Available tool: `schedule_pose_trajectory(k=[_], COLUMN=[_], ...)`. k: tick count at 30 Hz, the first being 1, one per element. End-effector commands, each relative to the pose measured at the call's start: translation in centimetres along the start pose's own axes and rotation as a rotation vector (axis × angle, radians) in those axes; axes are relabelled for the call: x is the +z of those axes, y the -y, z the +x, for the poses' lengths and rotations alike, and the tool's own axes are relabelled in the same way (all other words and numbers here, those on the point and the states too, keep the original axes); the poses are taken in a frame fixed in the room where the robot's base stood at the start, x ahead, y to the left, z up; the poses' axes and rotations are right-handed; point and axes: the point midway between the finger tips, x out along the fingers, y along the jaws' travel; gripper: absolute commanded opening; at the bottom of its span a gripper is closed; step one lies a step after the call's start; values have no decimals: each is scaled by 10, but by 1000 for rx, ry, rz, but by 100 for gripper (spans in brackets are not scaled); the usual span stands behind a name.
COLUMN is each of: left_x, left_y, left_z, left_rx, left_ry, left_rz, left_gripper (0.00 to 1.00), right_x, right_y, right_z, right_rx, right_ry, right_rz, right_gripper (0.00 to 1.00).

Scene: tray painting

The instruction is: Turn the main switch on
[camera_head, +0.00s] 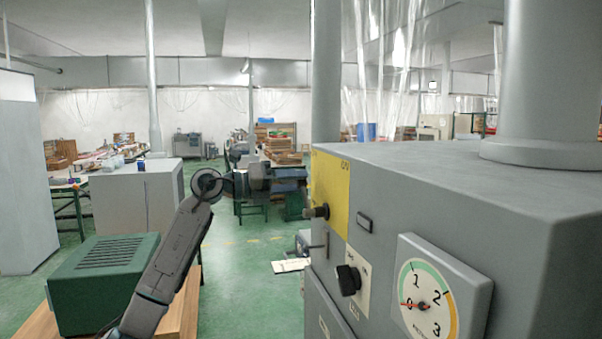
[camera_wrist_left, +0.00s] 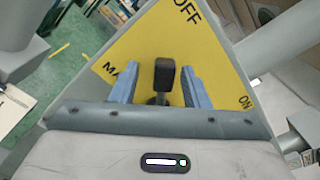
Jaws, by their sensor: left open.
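The main switch has a yellow plate (camera_head: 332,187) on the left face of the grey machine cabinet. In the left wrist view the yellow plate (camera_wrist_left: 205,65) reads OFF at the top and ON at the lower right, and MAIN is partly covered. The black switch handle (camera_wrist_left: 164,76) sticks out between the two blue fingers of my left gripper (camera_wrist_left: 160,86). The fingers are open, one on each side of it; I cannot tell whether either touches it. In the head view my left gripper (camera_head: 299,179) is close to the plate. My right gripper is not in view.
The grey cabinet (camera_head: 440,170) fills the right side. Below the plate it carries a black rotary knob (camera_head: 348,280) and a round gauge (camera_head: 425,302). A green box (camera_head: 95,280) stands on a wooden surface at lower left. The green floor between is mostly clear.

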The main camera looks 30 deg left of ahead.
Motion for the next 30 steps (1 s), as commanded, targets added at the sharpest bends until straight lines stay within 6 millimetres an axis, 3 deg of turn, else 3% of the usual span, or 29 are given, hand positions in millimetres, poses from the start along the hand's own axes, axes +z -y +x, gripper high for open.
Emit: schedule_pose_trajectory(k=[6, 15, 16, 22, 30], left_x=[0, 0, 0, 0, 0], left_y=[1, 0, 0, 0, 0], left_z=[17, 19, 19, 19, 19], left_rx=[0, 1, 1, 1, 1], left_ry=[0, 0, 0, 0, 0], left_rz=[-1, 0, 0, 0, 6], left_gripper=[42, 42, 40, 1, 0], right_x=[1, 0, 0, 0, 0], right_y=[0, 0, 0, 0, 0], right_z=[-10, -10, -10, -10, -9], right_rx=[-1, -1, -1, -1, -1], right_ry=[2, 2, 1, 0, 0], right_rz=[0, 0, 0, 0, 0], right_gripper=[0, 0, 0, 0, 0])
